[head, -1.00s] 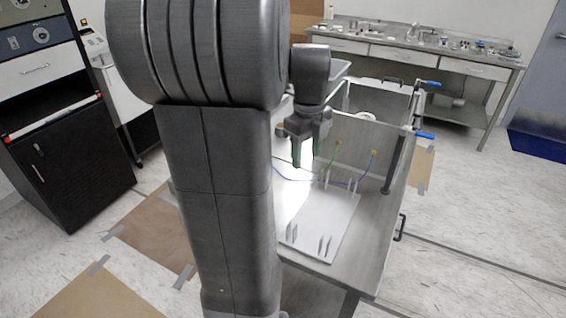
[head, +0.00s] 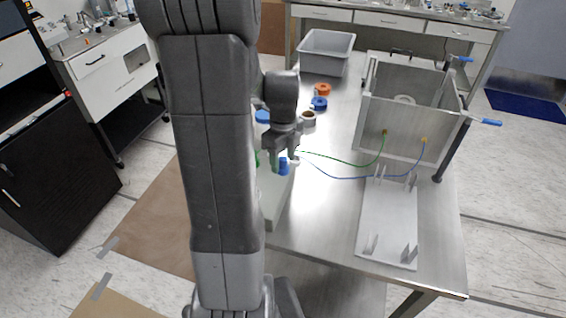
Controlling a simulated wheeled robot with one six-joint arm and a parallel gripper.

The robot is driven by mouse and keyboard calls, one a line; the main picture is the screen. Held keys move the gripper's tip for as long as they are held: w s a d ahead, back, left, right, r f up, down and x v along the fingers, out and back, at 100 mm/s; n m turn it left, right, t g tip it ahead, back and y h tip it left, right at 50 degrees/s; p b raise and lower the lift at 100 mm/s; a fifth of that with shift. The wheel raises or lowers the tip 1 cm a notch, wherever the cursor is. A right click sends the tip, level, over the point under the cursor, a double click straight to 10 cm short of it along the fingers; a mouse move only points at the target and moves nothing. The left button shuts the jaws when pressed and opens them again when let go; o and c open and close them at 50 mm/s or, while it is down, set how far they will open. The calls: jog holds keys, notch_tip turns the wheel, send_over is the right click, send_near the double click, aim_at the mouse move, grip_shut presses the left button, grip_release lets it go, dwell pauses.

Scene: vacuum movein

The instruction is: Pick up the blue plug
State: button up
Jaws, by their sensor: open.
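The blue plug (head: 283,167) shows as a small blue cylinder near the left edge of the metal table, directly below my gripper (head: 283,158). My gripper points down and is open, with its fingertips close around or just in front of the plug; I cannot tell whether they touch it. A thin blue cable (head: 345,178) runs from the plug area to the front of the metal box (head: 395,135). My arm hides part of the table's left side.
A green cable (head: 345,162) also runs from the box. A grey plate with upright pegs (head: 388,235) lies at front right. An orange ring (head: 323,89), a blue ring (head: 319,104) and a grey bin (head: 327,50) stand behind. The middle of the table is mostly clear.

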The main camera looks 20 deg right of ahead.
aim_at(283, 157)
jog(key=shift+f, duration=0.25)
jog(key=c, duration=1)
notch_tip(283, 157, up, 10)
jog(key=shift+r, duration=0.1)
jog(key=shift+w, duration=0.1)
dwell(0.3)
jog(key=w+d+p, duration=0.2)
jog(key=w+d, duration=0.1)
jog(key=w, duration=0.1)
jog(key=w+d+p, duration=0.2)
jog(key=w+d, duration=0.1)
jog(key=shift+w+d, duration=0.35)
dwell(0.8)
